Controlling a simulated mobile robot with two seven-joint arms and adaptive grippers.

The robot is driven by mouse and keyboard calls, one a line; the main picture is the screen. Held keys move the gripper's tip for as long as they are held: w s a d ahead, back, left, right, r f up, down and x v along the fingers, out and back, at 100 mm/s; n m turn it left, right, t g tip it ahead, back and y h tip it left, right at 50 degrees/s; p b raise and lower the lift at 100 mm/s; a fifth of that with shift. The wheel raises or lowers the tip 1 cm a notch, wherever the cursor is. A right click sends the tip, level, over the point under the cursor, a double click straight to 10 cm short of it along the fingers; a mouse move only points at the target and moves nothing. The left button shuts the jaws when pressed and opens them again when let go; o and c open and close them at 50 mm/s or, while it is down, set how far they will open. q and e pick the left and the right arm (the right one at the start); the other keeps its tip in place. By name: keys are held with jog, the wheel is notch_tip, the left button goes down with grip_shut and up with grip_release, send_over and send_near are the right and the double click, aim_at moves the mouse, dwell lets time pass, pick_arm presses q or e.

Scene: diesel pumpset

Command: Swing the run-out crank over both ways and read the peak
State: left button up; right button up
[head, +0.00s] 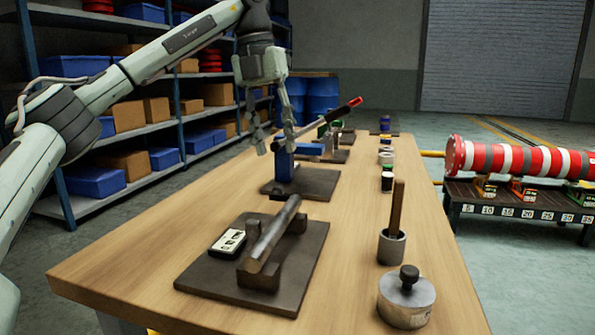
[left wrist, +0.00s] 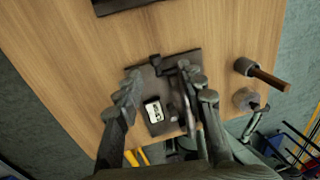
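On the near dark base plate (head: 205,275), a grey bar (head: 272,235) lies on dark supports. A white readout box (head: 228,241) with dark windows sits beside it; its figures are too small to read. The box also shows in the left wrist view (left wrist: 154,110). My left gripper (head: 273,143) is open and empty, fingers down, above the table. In the left wrist view its spread fingers (left wrist: 160,82) frame the near plate, and the right finger partly hides the bar. No thing is clearly recognisable as the crank. My right gripper is not in view.
A blue stand (head: 284,165) with a red-tipped lever (head: 340,110) stands behind the near plate. A grey cup (head: 391,248) holding a wooden handle and a knobbed metal disc (head: 405,300) stand at right. Bare wood (head: 340,245) lies between them and the plate.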

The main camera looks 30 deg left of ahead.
pick_arm(q)
jog(key=f, duration=0.7)
jog(key=shift+s+d+f+b, duration=0.1)
jog(key=shift+d+f+b, duration=0.15)
jog(key=shift+b, duration=0.15)
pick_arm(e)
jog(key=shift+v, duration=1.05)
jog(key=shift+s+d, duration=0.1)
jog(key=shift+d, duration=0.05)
pick_arm(q)
jog(key=shift+r, duration=0.1)
grip_shut()
